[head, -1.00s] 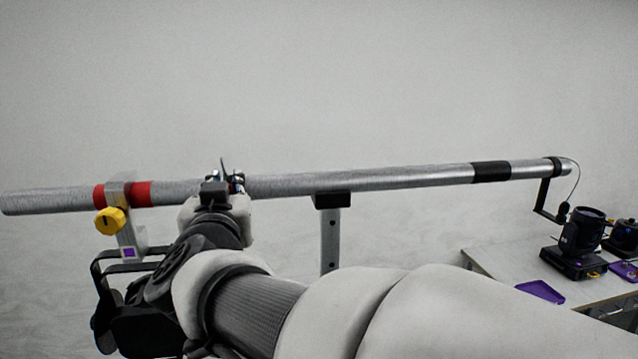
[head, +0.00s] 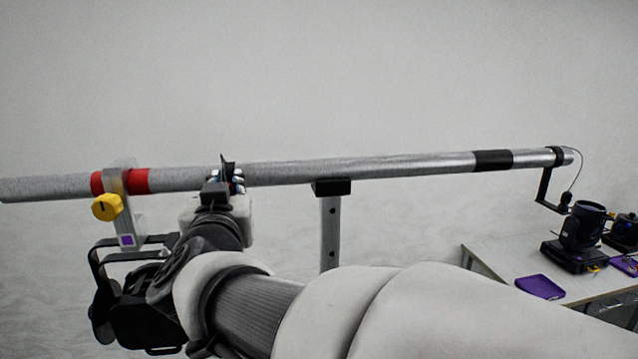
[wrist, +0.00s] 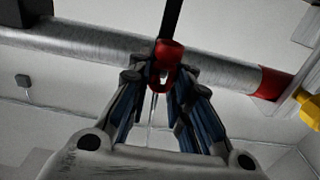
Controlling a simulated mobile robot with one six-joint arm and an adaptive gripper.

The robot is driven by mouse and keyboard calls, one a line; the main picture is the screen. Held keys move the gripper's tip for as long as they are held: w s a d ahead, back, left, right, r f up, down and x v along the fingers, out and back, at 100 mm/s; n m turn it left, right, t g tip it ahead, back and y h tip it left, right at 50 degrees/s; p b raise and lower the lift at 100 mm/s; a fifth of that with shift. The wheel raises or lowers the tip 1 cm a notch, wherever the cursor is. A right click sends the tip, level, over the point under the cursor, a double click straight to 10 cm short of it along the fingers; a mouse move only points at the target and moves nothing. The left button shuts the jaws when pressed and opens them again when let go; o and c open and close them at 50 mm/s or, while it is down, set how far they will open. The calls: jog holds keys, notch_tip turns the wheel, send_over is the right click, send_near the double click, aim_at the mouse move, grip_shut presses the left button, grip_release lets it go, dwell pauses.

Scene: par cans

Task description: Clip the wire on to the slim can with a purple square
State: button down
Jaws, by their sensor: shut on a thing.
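The slim can (head: 135,305) is black and hangs in its yoke at the left of the head view, partly hidden by my arm. A purple square (head: 127,240) sits on the silver clamp (head: 122,190) above it. My gripper (head: 222,186) is at the silver pipe (head: 330,170), right of that clamp. In the wrist view, my gripper (wrist: 160,78) is shut on a red clip (wrist: 165,62). A thin wire (wrist: 152,115) runs below the clip, and a dark strap (wrist: 170,20) rises behind it. I cannot tell whether clip and pipe touch.
A yellow knob (head: 107,207) juts from the clamp beside a red band. A post (head: 330,235) supports the pipe. At right, a table (head: 495,262) holds a black lamp (head: 580,235) and a purple tray (head: 540,287). A bracket and wire hang from the pipe's right end.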

jog(key=shift+f+b, duration=1.55)
jog(key=shift+f, duration=0.65)
jog(key=shift+s+a+f+p, duration=0.1)
jog(key=shift+s+a+p, duration=0.35)
jog(key=shift+a+p, duration=1.1)
jog(key=shift+s+a+f+p, duration=0.1)
jog(key=shift+s+a+p, duration=0.45)
jog(key=shift+a, duration=1.8)
jog(key=shift+s+a+f+p, duration=0.1)
jog(key=shift+s+a+p, duration=0.25)
jog(key=shift+a+p, duration=1.25)
